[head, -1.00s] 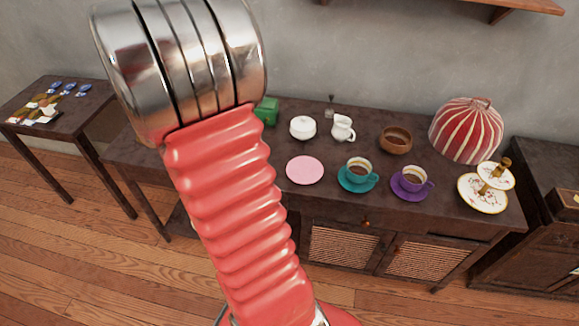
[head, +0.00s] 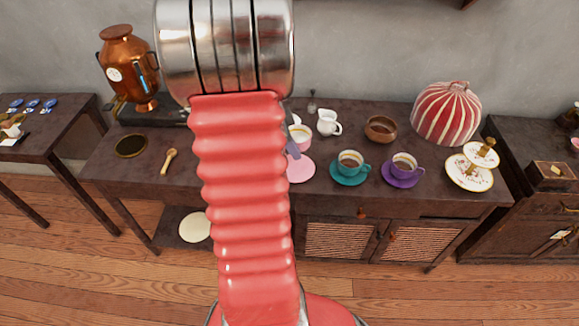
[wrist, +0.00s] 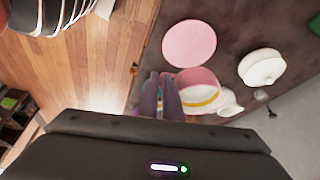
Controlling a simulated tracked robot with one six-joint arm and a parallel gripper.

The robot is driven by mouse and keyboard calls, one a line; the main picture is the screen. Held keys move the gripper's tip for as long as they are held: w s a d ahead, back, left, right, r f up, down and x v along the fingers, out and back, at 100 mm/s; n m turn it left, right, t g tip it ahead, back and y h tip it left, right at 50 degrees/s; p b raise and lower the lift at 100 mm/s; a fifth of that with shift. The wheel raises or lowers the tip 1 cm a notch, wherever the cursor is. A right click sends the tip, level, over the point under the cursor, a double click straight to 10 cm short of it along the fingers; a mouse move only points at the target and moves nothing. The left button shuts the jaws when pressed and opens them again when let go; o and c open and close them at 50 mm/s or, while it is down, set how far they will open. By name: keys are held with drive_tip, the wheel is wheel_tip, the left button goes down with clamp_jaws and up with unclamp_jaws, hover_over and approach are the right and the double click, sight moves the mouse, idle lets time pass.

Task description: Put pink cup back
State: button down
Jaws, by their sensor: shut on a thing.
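The pink cup (head: 300,136) shows partly in the head view, just right of my arm and above the pink saucer in the picture. My gripper (head: 292,148) is shut on it, mostly hidden behind my arm. In the wrist view the fingers of my gripper (wrist: 163,82) meet the left side of the pink cup (wrist: 198,80), which has a gold band. The flat pink saucer (head: 301,168) lies empty on the dark table; it is also in the wrist view (wrist: 189,43), apart from the cup. The cup's height above the table is unclear.
A teal cup (head: 350,162) and a purple cup (head: 404,166) on saucers stand to the right. A white creamer (head: 327,123) and a brown bowl (head: 381,129) stand behind. A white lidded bowl (wrist: 262,67) is near the cup. A copper urn (head: 130,68) stands at left.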

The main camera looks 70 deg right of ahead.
drive_tip(key=shift+w, duration=0.1)
wheel_tip(320, 180, down, 6)
drive_tip(key=shift+f, duration=0.15)
idle(0.5)
drive_tip(key=shift+f, duration=1.85)
drive_tip(key=shift+f, duration=0.1)
drive_tip(key=c, duration=1.9)
unclamp_jaws()
drive_tip(key=shift+c, duration=0.2)
